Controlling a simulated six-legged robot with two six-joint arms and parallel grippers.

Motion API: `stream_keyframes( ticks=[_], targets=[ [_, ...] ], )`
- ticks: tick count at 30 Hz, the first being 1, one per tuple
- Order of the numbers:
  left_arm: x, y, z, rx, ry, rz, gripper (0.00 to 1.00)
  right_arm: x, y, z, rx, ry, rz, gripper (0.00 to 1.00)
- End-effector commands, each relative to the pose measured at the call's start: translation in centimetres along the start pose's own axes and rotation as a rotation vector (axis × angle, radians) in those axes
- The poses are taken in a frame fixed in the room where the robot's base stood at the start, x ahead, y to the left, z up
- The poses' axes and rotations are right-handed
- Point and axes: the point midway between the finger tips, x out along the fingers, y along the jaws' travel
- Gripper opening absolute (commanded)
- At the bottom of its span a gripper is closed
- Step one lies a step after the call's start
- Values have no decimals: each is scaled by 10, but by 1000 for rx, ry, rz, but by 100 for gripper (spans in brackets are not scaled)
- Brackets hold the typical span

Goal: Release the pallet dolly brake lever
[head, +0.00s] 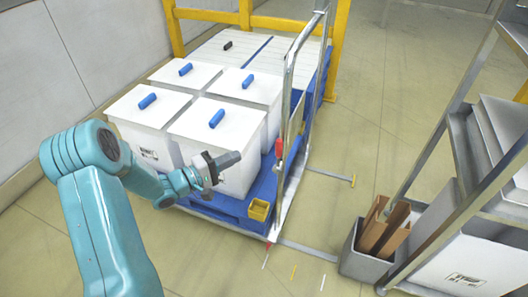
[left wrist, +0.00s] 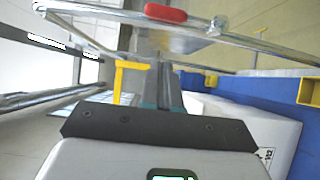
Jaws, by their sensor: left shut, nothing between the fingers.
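A red grip (head: 279,147) sits on the upright metal frame at the right side of the blue pallet dolly (head: 232,207). It looks like the brake lever's handle, and it also shows at the top of the left wrist view (left wrist: 165,13). A smaller red part (head: 268,245) is low at the frame's foot. My left gripper (head: 230,159) is shut and empty. In the head view it is in front of the near right white box, left of the red grip and apart from it. Its fingers (left wrist: 169,88) point toward the metal frame in the wrist view. My right gripper is not in view.
Several white boxes (head: 190,127) with blue handles stand on the dolly. A yellow block (head: 259,209) is at its near corner. A metal shelf (head: 450,125) and a grey bin (head: 365,262) with brown pieces stand at the right. Floor between dolly and shelf is mostly clear.

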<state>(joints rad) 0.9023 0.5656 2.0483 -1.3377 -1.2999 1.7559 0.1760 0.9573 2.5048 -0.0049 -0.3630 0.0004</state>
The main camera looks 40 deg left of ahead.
Motion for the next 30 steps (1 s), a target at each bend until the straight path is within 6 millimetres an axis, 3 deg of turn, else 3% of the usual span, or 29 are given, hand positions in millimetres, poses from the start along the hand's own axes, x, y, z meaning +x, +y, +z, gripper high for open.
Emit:
stream_keyframes(
  ticks=[6,9,12,18,30],
  targets=[
    [51,-2,1,1,-5,3,0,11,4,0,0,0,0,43],
    [70,-2,1,-1,-5,3,0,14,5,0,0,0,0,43],
    [80,-2,14,-3,-3,1,0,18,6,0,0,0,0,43],
    [92,0,26,-1,-1,2,0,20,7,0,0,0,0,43],
    [93,0,28,-1,0,1,0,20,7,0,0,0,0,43]
  ],
)
